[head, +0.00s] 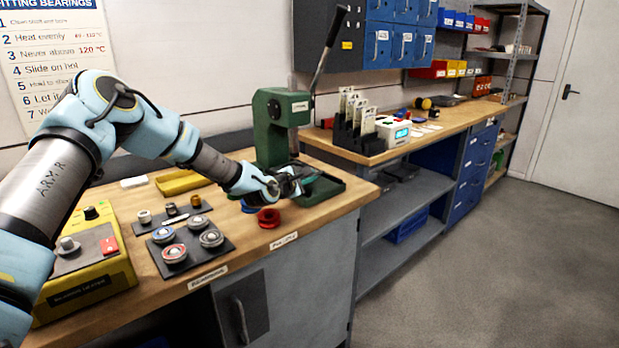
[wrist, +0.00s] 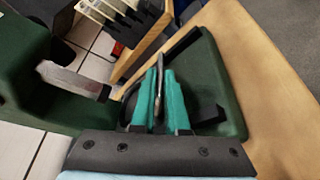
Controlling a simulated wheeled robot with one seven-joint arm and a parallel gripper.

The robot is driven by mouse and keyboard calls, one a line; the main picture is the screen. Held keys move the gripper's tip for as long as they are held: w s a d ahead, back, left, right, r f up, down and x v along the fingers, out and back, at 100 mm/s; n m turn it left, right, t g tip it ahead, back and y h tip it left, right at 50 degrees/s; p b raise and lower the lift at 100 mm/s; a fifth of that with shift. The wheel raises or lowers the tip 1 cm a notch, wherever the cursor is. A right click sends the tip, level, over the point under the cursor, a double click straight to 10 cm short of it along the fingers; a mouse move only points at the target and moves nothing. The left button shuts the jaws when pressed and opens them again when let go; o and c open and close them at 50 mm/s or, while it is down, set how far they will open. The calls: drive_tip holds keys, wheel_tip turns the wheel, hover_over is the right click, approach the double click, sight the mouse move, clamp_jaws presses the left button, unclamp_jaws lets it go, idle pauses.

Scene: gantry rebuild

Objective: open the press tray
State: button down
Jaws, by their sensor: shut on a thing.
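The green press (head: 275,125) stands on the wooden bench with its lever raised. Its dark green tray (head: 327,192) lies at its foot, and the tray's raised rim also shows in the wrist view (wrist: 232,95). My gripper (head: 300,181) is at the press foot, over the tray's near left part. In the wrist view its teal fingers (wrist: 160,90) are closed on a thin grey piece (wrist: 160,75) between them. The fingers hide most of this piece, and I cannot tell how it joins the tray. The press's grey metal ram (wrist: 75,80) is left of the fingers.
Red (head: 269,218) and blue rings lie in front of the press. A dark mat (head: 200,262) with bearings and a yellow heater (head: 85,265) are to the left. A black rack (head: 352,135) stands behind right. Bench edge runs close to the tray; open floor lies beyond.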

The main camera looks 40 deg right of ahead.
idle(0.4)
drive_tip(key=s+b, duration=0.3)
drive_tip(key=s, duration=0.7)
drive_tip(key=shift+s+a, duration=0.35)
drive_tip(key=c, duration=1.2)
unclamp_jaws()
drive_tip(key=shift+a+b, duration=0.1)
drive_tip(key=shift+b, duration=0.25)
drive_tip(key=b+v, duration=0.2)
drive_tip(key=v, duration=0.8)
drive_tip(key=shift+a+b, duration=0.3)
drive_tip(key=shift+b, duration=0.1)
drive_tip(key=shift+s+r, duration=0.1)
